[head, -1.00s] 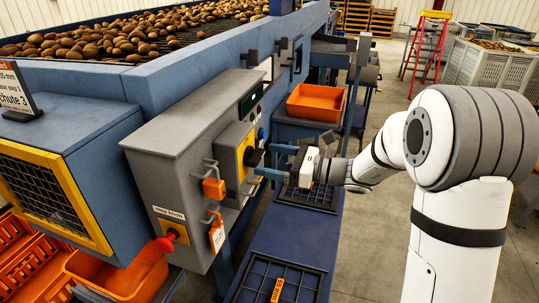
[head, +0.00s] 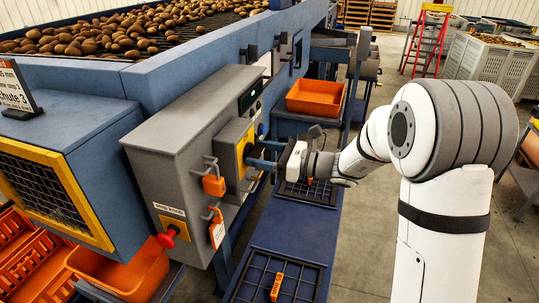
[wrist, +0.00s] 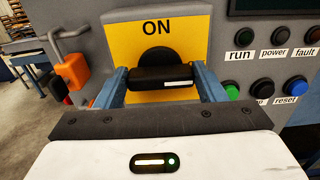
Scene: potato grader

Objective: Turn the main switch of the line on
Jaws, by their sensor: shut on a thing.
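The main switch shows in the wrist view as a black handle (wrist: 160,78) on a yellow plate (wrist: 188,32) marked ON at its top. The handle's bar lies level in that view, with a rounded black hub behind it. My gripper (wrist: 161,84) is shut on the handle, one blue finger at each end of the bar. In the head view my gripper (head: 263,155) reaches the yellow plate (head: 244,150) on the side of the grey control box (head: 190,125). The fingers hide most of the handle there.
An orange padlock (wrist: 73,70) hangs on a hasp left of the plate. Several buttons and dark lamps, including a green button (wrist: 231,90) and a blue button (wrist: 293,88), sit to the right. A red stop knob (head: 167,238) is on the box's near end.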

